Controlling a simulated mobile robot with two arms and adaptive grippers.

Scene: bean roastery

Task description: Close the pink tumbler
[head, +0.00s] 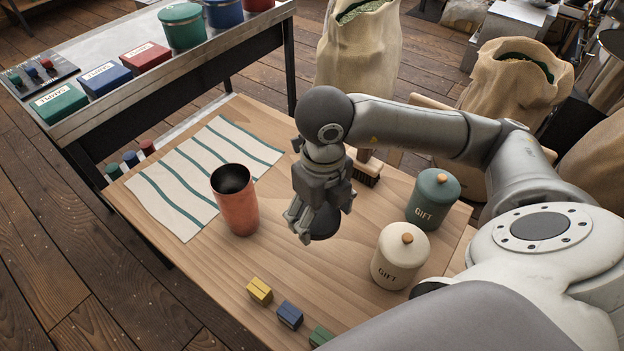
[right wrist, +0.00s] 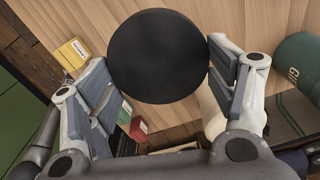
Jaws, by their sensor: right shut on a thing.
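The pink tumbler (head: 236,210) stands upright and open on the wooden table, its dark inside showing at the top. My right gripper (head: 315,218) is to the right of the tumbler, pointing down, shut on a round black lid (head: 325,226). In the right wrist view the lid (right wrist: 157,55) shows as a flat black disc between the two fingers. The lid is apart from the tumbler. Its height over the table is hard to tell. My left gripper is not in view.
A striped cloth (head: 180,190) lies behind and left of the tumbler. A white gift canister (head: 398,262) and a green gift canister (head: 432,203) stand at the right. Yellow (head: 259,290), blue (head: 290,315) and green (head: 320,336) blocks line the front. A brush (head: 368,172) lies behind my gripper.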

